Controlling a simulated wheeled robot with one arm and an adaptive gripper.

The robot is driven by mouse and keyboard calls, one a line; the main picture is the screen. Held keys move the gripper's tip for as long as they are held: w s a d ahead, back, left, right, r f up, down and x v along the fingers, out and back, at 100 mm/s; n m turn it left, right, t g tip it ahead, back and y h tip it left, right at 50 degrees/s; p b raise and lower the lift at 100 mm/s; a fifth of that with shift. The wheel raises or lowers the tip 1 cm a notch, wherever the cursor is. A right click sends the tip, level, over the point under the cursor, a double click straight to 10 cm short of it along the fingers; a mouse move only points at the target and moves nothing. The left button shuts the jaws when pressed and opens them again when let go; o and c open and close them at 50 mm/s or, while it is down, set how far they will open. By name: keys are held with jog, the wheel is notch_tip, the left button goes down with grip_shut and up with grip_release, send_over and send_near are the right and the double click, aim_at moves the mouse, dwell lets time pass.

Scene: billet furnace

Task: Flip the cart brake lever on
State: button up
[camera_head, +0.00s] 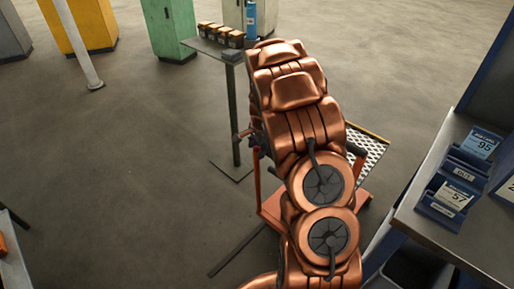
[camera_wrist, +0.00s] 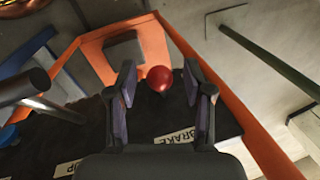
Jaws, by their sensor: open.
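In the wrist view, the brake lever shows as a round red knob (camera_wrist: 160,78) above a dark panel (camera_wrist: 85,130). A white label reading "BRAKE" (camera_wrist: 176,136) lies just below the knob on the panel. My gripper (camera_wrist: 158,70) is open, with one finger on each side of the knob and visible gaps to both. I cannot tell how deep the knob sits between the fingers; the lever's shaft is hidden. In the head view, the orange cart (camera_head: 272,204) stands behind my copper arm, which hides much of it and my gripper.
Orange frame bars (camera_wrist: 240,115) flank the panel in the wrist view. A grey cylindrical handle (camera_wrist: 25,87) is at left. In the head view, a worktop with blue bins (camera_head: 440,208) is at right, and a small table (camera_head: 212,45) with boxes stands behind.

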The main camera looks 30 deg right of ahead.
jog(key=shift+f, duration=0.25)
grip_shut()
dwell(0.3)
